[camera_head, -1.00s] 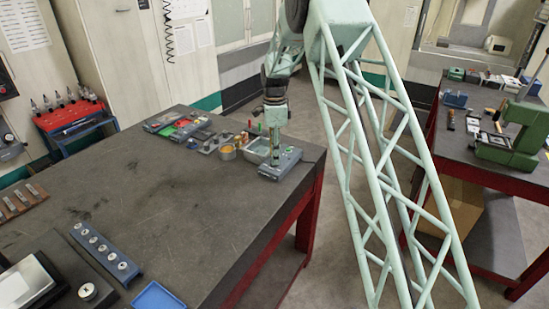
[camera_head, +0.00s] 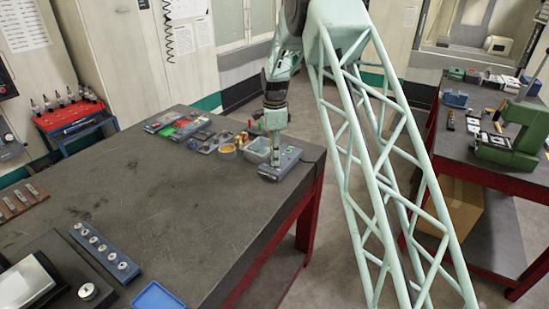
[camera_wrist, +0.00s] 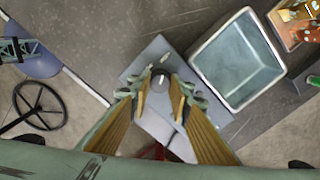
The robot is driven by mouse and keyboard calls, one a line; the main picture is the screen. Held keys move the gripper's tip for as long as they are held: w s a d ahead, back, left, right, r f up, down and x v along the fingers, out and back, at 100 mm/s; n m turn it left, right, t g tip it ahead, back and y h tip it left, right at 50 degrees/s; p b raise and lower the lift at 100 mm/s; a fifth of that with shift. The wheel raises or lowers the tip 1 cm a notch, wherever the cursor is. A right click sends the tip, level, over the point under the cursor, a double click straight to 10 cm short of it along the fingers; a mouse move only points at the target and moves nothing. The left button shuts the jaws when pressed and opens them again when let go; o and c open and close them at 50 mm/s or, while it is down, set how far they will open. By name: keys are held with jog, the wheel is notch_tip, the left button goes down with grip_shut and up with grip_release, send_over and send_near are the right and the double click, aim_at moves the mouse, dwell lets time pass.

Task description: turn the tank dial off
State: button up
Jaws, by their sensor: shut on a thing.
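The tank dial (camera_wrist: 161,81) is a small dark round knob with a pale mark, on top of a grey control box (camera_wrist: 150,57) in the wrist view. The mark points roughly up in that view. My gripper (camera_wrist: 161,91) has a finger on each side of the dial and is shut on it. In the head view my gripper (camera_head: 274,160) points down onto the control box (camera_head: 290,158) at the table's far right corner; the dial is too small to make out there. The open tank (camera_wrist: 238,60) with a pale rim stands right beside the box.
The dark table (camera_head: 130,200) is clear in the middle. An orange-filled pot (camera_head: 227,151) and several small parts stand left of the tank. A blue rail with several round pieces (camera_head: 100,246) and a blue tray (camera_head: 158,298) lie near the front.

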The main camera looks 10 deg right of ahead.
jog(key=shift+n, duration=0.6)
jog(key=n, duration=1.1)
jog(key=shift+b, duration=0.3)
jog(key=n, duration=1.1)
jog(key=shift+n, duration=0.4)
jog(key=o, duration=0.8)
jog(key=shift+o, duration=0.2)
